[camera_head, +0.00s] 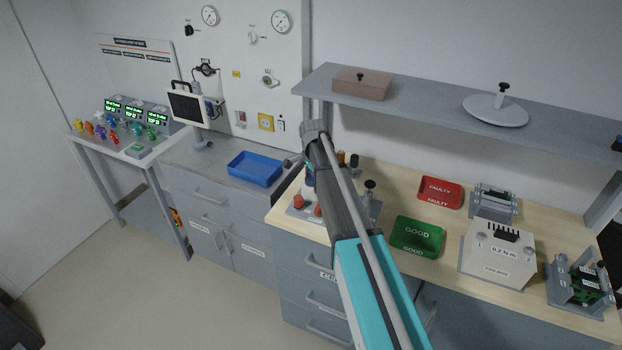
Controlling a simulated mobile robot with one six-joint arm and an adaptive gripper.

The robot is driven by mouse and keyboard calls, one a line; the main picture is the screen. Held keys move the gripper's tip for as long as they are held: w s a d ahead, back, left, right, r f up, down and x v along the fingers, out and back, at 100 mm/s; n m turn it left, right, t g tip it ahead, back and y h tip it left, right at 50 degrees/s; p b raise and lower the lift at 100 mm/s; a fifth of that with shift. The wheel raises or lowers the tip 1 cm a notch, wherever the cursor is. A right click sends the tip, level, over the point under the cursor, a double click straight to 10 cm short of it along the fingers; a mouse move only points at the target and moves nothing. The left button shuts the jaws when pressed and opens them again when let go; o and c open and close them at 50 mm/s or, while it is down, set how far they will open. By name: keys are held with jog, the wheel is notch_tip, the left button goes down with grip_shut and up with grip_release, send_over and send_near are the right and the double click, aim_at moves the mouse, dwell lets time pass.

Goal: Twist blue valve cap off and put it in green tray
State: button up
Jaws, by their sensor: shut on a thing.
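My arm reaches in from the lower right and hides much of the valve stand on the wooden bench. Only a small part of my gripper (293,160) shows, at the left of the wrist. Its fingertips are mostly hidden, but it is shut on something. A small patch of blue (309,178) shows just below it, which looks like the blue valve cap; the contact cannot be seen clearly. The stand's grey base (295,213) carries red-orange caps (299,201). The green tray (419,238), marked GOOD, lies empty on the bench right of my arm.
A red tray (440,192) marked FAULTY lies behind the green one. A white fan box (497,255) and metal fixtures stand to the right. A grey shelf (430,98) overhangs the bench. A blue tray (255,168) sits on the left counter.

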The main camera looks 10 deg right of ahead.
aim_at(312, 173)
jog(key=shift+n, duration=1.5)
jog(key=shift+n, duration=2.3)
jog(key=shift+r+p, duration=2.25)
